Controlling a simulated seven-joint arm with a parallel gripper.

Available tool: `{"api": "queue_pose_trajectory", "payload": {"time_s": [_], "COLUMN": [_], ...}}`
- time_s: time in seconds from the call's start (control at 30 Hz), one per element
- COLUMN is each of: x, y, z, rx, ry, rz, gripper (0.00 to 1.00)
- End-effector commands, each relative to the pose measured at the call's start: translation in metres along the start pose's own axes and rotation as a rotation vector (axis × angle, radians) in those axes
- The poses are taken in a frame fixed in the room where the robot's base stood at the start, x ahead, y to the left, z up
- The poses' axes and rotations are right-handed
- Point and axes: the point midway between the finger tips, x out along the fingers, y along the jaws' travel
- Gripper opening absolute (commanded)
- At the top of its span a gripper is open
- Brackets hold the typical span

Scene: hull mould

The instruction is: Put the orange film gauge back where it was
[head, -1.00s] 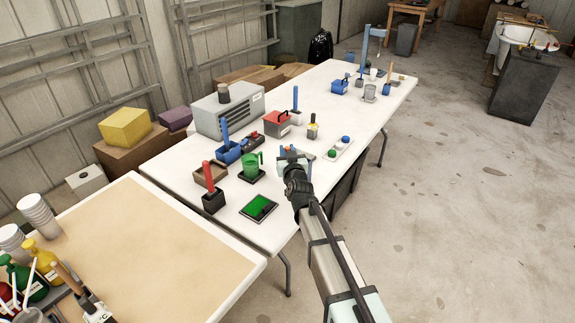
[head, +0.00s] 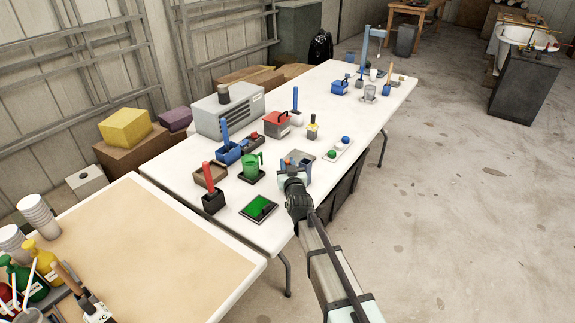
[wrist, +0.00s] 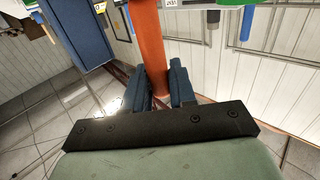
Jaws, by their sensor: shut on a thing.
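The orange film gauge shows in the wrist view as an upright orange shaft (wrist: 148,45) between my two blue fingers. My gripper (wrist: 158,82) is shut on it. The gauge's far end is out of the wrist view. In the head view my gripper (head: 295,166) is over the near right edge of the long white table (head: 235,225), right of the green jug. The gauge cannot be made out there. I cannot tell whether the gauge touches anything beneath it.
Close by stand the green jug (head: 251,167), a green panel in a black frame (head: 259,208), a red-handled tool in a black block (head: 213,200) and a white tray with green and blue knobs (head: 338,150).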

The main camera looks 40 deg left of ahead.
Motion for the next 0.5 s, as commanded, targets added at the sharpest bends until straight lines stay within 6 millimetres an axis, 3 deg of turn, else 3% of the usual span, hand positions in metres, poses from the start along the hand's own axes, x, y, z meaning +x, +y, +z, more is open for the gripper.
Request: {"api": "queue_pose_trajectory", "payload": {"time_s": [0.03, 0.07, 0.1, 0.3, 0.5], "x": [0.0002, 0.0001, 0.0001, 0.0001, 0.0001], "y": [0.0000, 0.0000, 0.0000, 0.0000, 0.0000], "z": [0.0014, 0.0010, 0.0009, 0.0008, 0.0008], "rx": [0.000, 0.000, 0.000, 0.000, 0.000], "ry": [0.000, 0.000, 0.000, 0.000, 0.000], "rz": [0.000, 0.000, 0.000, 0.000, 0.000], "gripper": [0.00, 0.28, 0.32, 0.51, 0.51]}}
